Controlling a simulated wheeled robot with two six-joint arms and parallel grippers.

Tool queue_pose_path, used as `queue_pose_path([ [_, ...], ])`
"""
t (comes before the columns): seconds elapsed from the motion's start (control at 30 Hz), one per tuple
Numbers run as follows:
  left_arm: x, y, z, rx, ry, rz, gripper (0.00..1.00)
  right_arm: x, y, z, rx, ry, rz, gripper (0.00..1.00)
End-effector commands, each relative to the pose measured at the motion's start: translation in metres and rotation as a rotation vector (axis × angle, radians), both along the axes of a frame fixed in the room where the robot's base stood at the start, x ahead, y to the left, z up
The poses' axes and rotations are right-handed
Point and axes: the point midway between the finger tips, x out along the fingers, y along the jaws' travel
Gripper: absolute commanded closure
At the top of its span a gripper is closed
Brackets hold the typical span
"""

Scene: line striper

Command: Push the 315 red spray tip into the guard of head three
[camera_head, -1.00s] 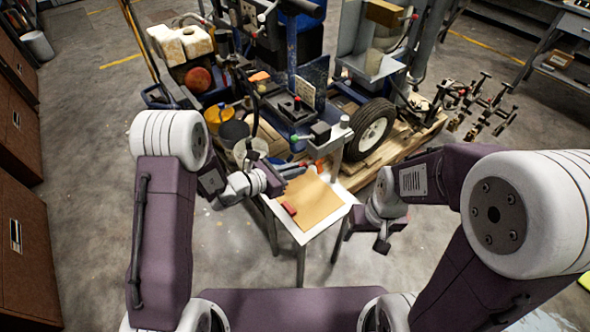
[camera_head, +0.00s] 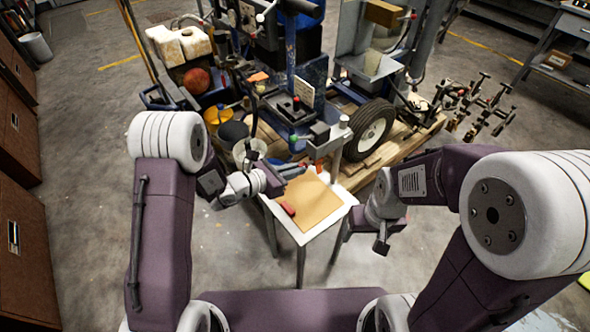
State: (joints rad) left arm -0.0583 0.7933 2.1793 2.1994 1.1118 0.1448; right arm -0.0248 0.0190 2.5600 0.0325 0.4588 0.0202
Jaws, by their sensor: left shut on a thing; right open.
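My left gripper (camera_head: 297,172) reaches in over the back left of the small white table (camera_head: 309,237). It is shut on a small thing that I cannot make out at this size. A small orange-red piece (camera_head: 318,166) shows just right of its fingers, below the grey spray arm of the striper (camera_head: 327,133); I cannot tell whether they touch. A red block-like thing (camera_head: 288,208) lies on the tan sheet on the table. My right gripper (camera_head: 382,245) is open and empty, right of the table. The head numbers and the guard cannot be told apart here.
The line striper stands on a wooden pallet (camera_head: 385,152) behind the table, with a black wheel (camera_head: 369,129) at its right. Buckets (camera_head: 245,152) stand left of the spray arm. Brown cabinets (camera_head: 22,215) line the left.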

Motion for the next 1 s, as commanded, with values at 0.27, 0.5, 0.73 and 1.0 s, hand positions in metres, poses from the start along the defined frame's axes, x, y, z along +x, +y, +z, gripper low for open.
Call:
queue_pose_path([
  [0.27, 0.004, -0.006, -0.001, 0.001, 0.001, 0.0, 1.0, 0.0, 0.0, -0.002, 0.0, 0.0, 0.0, 0.29],
  [0.5, 0.008, -0.011, 0.0, 0.0, 0.0, 0.0, 1.0, 0.0, 0.0, -0.003, 0.0, 0.0, 0.0, 0.29],
  [0.73, 0.011, -0.016, -0.001, 0.0, 0.0, -0.001, 1.0, 0.0, 0.0, -0.004, 0.0, 0.0, 0.0, 0.29],
  [1.0, 0.014, -0.019, 0.0, 0.0, 0.0, 0.0, 0.66, 0.0, 0.0, -0.004, 0.0, 0.0, 0.0, 0.29],
])
